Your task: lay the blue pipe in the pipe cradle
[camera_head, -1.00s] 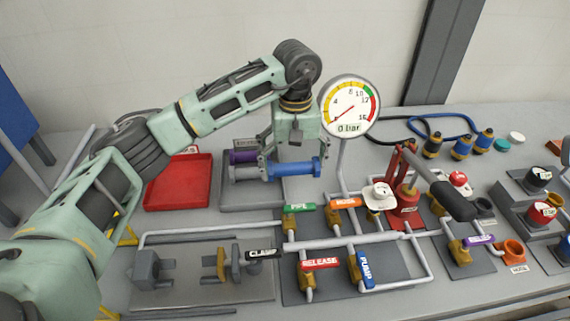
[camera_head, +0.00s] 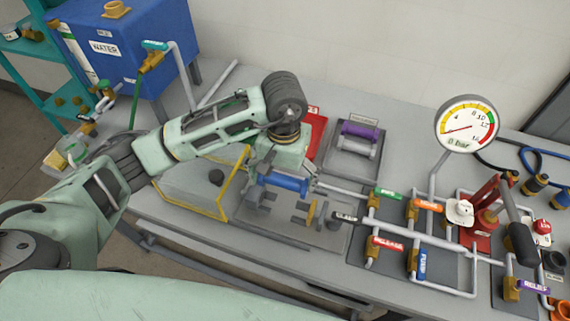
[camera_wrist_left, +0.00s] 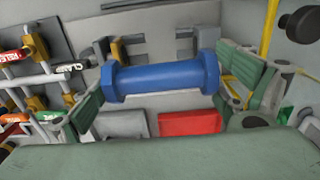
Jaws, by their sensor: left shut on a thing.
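The blue pipe (camera_head: 284,183), a short flanged tube, is in my left gripper (camera_head: 280,176). It also shows in the left wrist view (camera_wrist_left: 160,82), lying crosswise between the green fingers, which are shut on it. The pipe cradle (camera_head: 268,207) is a set of grey blocks on a grey plate, with a brass-coloured clamp part at its right. In the head view the pipe is held above the back of the cradle. In the left wrist view the cradle blocks (camera_wrist_left: 147,47) show beyond the pipe, apart from it. My right gripper is not in view.
A rack (camera_head: 341,166) with a purple pipe (camera_head: 360,131) and a grey pipe stands behind. A red tray (camera_head: 316,124) is partly hidden by my arm. A yellow frame (camera_head: 203,209) stands left of the cradle. Pipework with valves and a gauge (camera_head: 467,123) fills the right.

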